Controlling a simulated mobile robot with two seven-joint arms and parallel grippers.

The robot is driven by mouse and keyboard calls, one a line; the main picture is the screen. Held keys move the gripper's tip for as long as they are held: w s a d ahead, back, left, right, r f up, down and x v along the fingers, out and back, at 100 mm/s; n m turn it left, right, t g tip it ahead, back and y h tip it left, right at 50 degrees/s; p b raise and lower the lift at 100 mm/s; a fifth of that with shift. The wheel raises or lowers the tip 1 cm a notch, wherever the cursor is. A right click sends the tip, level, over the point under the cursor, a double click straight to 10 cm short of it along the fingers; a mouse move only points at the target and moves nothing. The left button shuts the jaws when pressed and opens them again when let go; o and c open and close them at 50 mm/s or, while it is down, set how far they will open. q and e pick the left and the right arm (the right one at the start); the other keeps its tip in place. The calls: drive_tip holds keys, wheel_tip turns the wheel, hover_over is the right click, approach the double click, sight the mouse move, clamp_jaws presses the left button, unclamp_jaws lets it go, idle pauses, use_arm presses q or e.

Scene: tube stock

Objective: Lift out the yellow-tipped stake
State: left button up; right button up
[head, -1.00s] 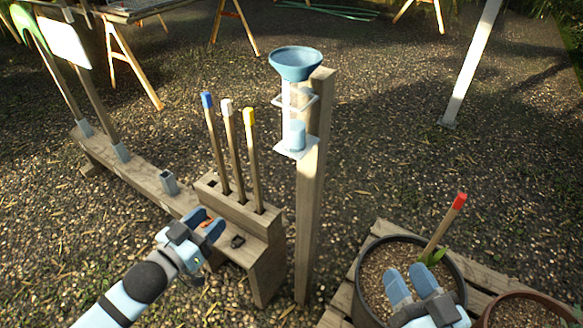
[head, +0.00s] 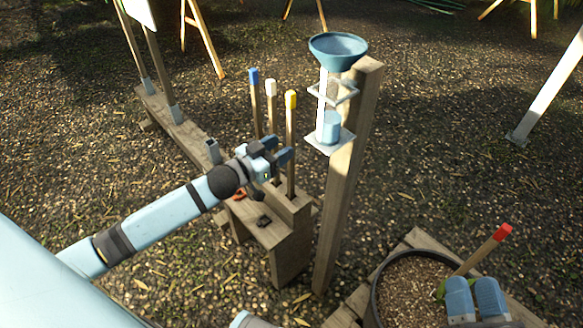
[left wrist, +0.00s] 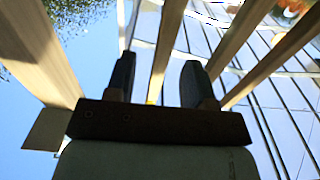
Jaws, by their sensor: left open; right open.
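The yellow-tipped stake (head: 291,122) stands upright in the wooden block (head: 297,206), right of the blue-tipped stake (head: 256,103) and the white-tipped stake (head: 272,104). My left gripper (head: 282,149) is open at the yellow-tipped stake, around the middle of its shaft. In the left wrist view a wooden shaft (left wrist: 168,42) shows between the open fingers (left wrist: 157,78), with a small yellow patch near its lower end. Contact cannot be told. My right gripper (head: 474,286) is open and empty over the pot, beside the red-tipped stake (head: 484,251).
A wooden post (head: 346,185) with a blue funnel (head: 338,48) and a clear tube stands close to the right of the block. The soil pot (head: 378,285) sits at lower right. A long plank with metal sockets (head: 212,150) runs behind left. Gravel lies open beyond.

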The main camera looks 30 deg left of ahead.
sight(288, 141)
use_arm(q)
drive_tip(key=shift+w+d, duration=0.2)
drive_tip(key=shift+w, duration=0.35)
drive_tip(key=shift+b+x, duration=1.05)
drive_tip(key=shift+x, duration=1.55)
drive_tip(key=shift+a, duration=0.15)
use_arm(e)
drive_tip(key=shift+a+f+g, duration=0.2)
drive_tip(key=shift+f+g, duration=0.1)
drive_tip(key=shift+f, duration=0.6)
use_arm(q)
clamp_jaws()
